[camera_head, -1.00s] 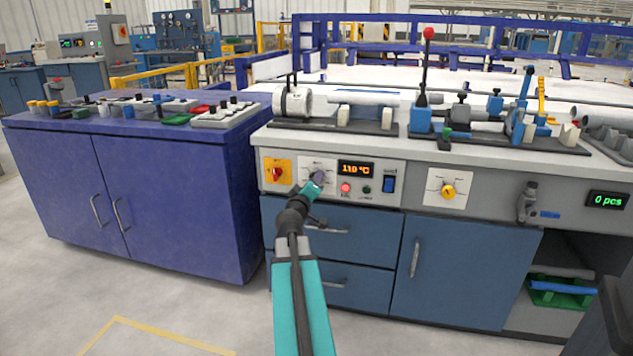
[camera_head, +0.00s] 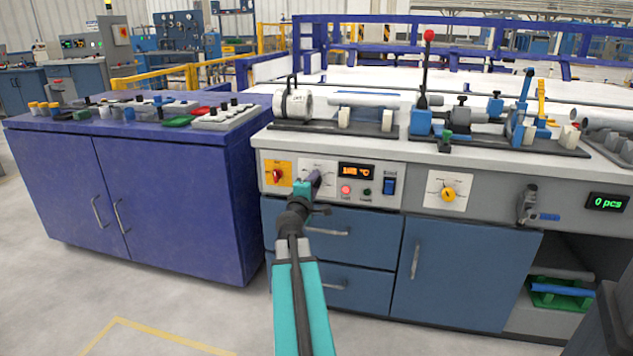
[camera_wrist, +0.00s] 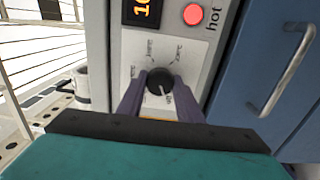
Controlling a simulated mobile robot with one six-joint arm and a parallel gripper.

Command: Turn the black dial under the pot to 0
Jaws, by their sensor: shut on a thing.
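The black dial (camera_wrist: 159,80) sits on a white panel with small printed marks in the wrist view. A white pointer line on it points down and slightly right in that view. My gripper (camera_wrist: 160,88) has one purple finger on each side of the dial and is shut on it. In the head view my gripper (camera_head: 314,178) is at the front panel and hides most of the dial. The pot appears to be the white cylinder (camera_head: 296,102) on the counter above the panel.
An orange display (camera_head: 356,171) is right of the dial, its digits hard to read. A red light (camera_wrist: 194,15) labelled "hot", a blue switch (camera_head: 389,186) and a red knob on a yellow plate (camera_head: 277,174) are close by. Drawer handles (camera_head: 328,231) stick out below.

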